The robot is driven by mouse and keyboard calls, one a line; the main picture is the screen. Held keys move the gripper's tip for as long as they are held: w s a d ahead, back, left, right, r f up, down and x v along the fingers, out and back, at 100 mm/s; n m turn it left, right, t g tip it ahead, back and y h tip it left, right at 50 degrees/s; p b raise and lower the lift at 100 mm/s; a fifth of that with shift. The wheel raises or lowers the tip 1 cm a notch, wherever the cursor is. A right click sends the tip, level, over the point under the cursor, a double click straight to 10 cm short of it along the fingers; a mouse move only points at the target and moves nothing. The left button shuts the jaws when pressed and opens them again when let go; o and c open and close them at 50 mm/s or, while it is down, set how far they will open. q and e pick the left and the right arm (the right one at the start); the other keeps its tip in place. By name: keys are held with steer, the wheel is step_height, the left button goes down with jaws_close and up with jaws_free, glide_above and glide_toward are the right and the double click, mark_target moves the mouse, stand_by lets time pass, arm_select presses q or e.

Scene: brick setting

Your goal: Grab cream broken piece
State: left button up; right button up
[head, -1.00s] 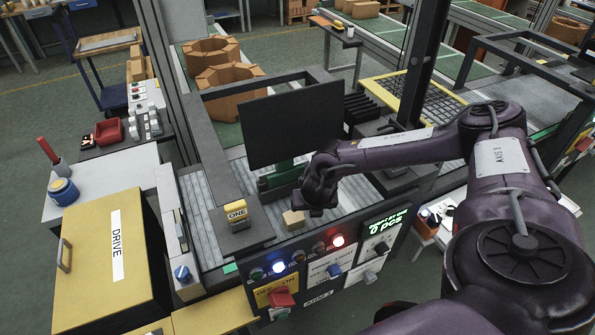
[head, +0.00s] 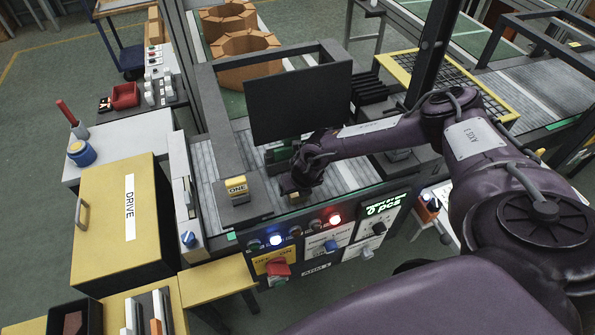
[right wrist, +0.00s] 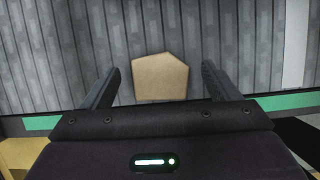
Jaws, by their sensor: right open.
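The cream broken piece (right wrist: 160,78) lies on the grey slatted conveyor in the right wrist view. It is a small tan block with an uneven, angled outline. My right gripper (right wrist: 158,82) is open, with one finger on each side of the piece and a gap to both. In the head view my right gripper (head: 302,186) is low over the conveyor near its front edge and the piece is mostly hidden by it. My left gripper is not in view.
A black screen (head: 300,100) stands just behind my right gripper. A control panel (head: 330,235) with lit buttons runs along the front. A yellow-topped post marked ONE (head: 236,187) stands to the left. Ring-shaped brick stacks (head: 246,62) are farther back.

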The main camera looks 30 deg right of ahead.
steer(key=shift+x, duration=1.3)
steer(key=c, duration=1.1)
steer(key=shift+r, duration=0.1)
